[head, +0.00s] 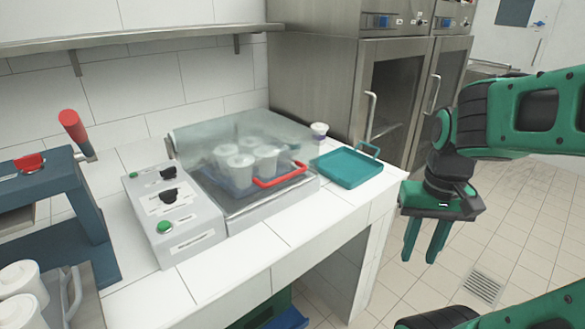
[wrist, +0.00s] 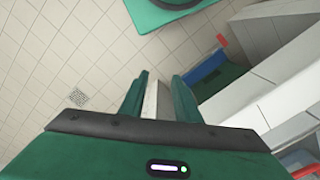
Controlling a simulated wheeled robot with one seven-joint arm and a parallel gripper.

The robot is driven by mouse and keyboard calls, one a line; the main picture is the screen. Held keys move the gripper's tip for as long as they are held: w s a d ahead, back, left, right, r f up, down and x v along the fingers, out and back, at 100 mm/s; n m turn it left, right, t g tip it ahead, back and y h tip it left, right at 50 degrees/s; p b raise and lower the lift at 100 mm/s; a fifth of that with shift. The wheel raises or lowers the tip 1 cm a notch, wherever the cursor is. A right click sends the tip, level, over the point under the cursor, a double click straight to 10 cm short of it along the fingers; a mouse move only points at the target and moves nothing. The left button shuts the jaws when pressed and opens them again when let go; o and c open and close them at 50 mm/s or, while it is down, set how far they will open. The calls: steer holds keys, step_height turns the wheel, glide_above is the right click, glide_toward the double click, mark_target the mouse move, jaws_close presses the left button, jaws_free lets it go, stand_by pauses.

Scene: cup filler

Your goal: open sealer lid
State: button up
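The sealer (head: 175,216) is a grey box on the white tiled counter, with black knobs and green buttons on its left panel. Its clear lid (head: 221,137) is lowered over several white cups (head: 240,172) in a blue tray. A red handle (head: 280,175) runs along the lid's front right edge. My gripper (head: 424,257) hangs over the floor to the right of the counter, well apart from the lid, fingers pointing down. Its two green fingers are parted with nothing between them; they also show in the wrist view (wrist: 157,98).
A teal tray (head: 349,168) and a small cup (head: 319,130) stand right of the sealer. A blue press with a red-gripped lever (head: 73,126) is at left. Steel cabinets (head: 390,85) stand behind. A shelf (head: 130,37) runs above the counter. The floor under my gripper is clear.

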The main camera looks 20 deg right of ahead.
steer(key=m+t, duration=0.2)
steer(key=m, duration=0.6)
glide_toward(287, 176)
steer(key=f, duration=0.3)
steer(key=w+f, duration=0.1)
steer(key=f, duration=0.3)
steer(key=shift+w+f, duration=0.25)
steer(key=shift+f, duration=0.05)
steer(key=shift+c, duration=0.6)
steer(key=shift+r, duration=0.1)
jaws_close()
